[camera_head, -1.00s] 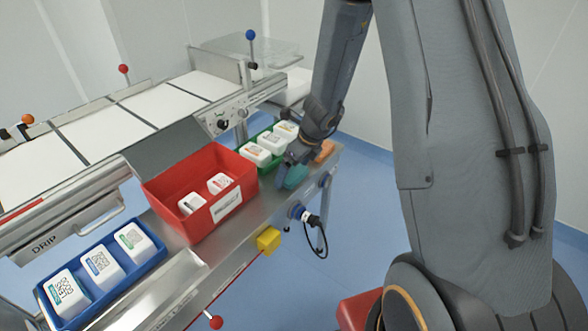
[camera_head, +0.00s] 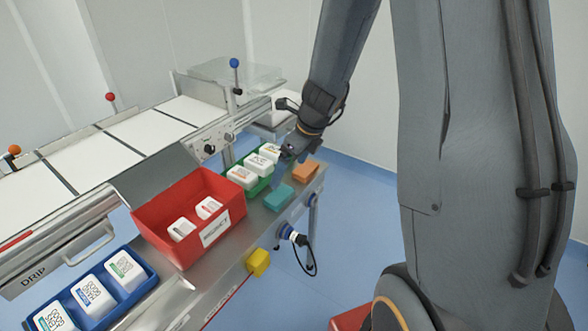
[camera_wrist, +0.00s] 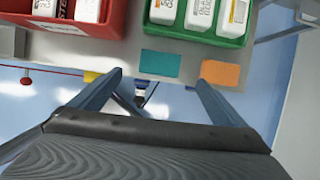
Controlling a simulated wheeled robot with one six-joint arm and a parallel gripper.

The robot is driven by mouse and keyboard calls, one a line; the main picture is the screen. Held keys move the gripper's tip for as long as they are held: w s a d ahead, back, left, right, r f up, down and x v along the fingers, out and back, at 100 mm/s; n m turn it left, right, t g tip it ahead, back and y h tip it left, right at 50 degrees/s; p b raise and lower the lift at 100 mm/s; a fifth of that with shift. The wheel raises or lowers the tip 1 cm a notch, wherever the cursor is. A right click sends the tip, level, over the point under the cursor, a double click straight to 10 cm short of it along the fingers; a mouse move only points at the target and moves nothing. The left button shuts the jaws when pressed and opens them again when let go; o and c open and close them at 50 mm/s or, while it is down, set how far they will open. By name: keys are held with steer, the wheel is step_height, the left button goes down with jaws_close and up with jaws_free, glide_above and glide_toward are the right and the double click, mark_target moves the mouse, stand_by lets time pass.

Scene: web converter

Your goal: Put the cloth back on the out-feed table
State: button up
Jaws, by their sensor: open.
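A flat teal piece, seemingly the folded cloth (camera_head: 278,197), lies on the bare metal of the out-feed table (camera_head: 238,236), right of the red bin. It also shows in the wrist view (camera_wrist: 160,64), lying flat and ahead of my fingers. My gripper (camera_head: 279,172) is above and slightly behind the cloth in the head view, apart from it. In the wrist view my gripper (camera_wrist: 159,80) has its fingers spread wide, with nothing between them. My arm hides part of the gripper in the head view.
An orange block (camera_head: 306,172) lies just right of the cloth. A green tray (camera_head: 262,186) of white containers stands behind it. A red bin (camera_head: 188,218) holds two containers; a blue tray (camera_head: 115,299) stands at lower left. A yellow box (camera_head: 258,262) hangs at the table's front edge.

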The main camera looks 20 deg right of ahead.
steer(key=s+a+r+n+g+h, duration=0.1)
steer(key=s+r+n, duration=0.1)
steer(key=s+n, duration=0.8)
steer(key=s+a+r+n+g+h, duration=0.1)
steer(key=s+r+n+g, duration=0.1)
steer(key=s+n, duration=0.9)
steer(key=r+n, duration=0.1)
steer(key=n, duration=0.6)
steer(key=shift+s+a+r+n, duration=0.2)
steer(key=shift+a+r+n, duration=0.1)
steer(key=shift+r, duration=0.05)
